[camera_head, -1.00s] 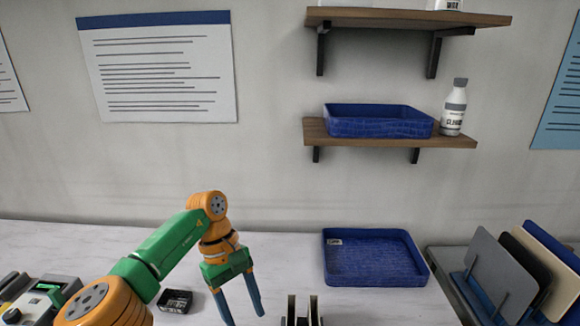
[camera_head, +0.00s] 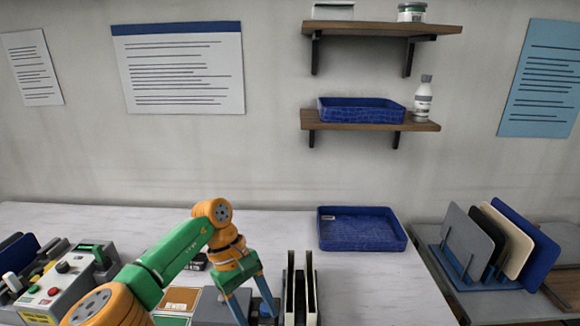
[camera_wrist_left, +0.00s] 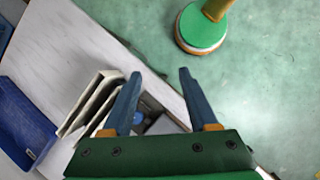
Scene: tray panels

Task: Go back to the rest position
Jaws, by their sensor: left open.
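My left gripper (camera_head: 255,308) is open with nothing between its fingers. In the head view it hangs over the front of the white table, beside the upright binders (camera_head: 302,290). In the left wrist view its two blue fingers (camera_wrist_left: 163,100) stand apart, with the binders (camera_wrist_left: 95,103) beyond the left finger. A blue tray (camera_head: 360,230) lies on the table to the right of the gripper, and its edge also shows in the left wrist view (camera_wrist_left: 22,122). Another blue tray (camera_head: 362,112) is on the lower shelf. My right gripper is in neither current view.
A control box with buttons (camera_head: 55,290) stands at the left. A rack of upright panels (camera_head: 492,245) stands on a grey side table at the right. Wooden shelves (camera_head: 375,127) hang on the wall, with a white bottle (camera_head: 423,98) on the lower one. The table around the tray is clear.

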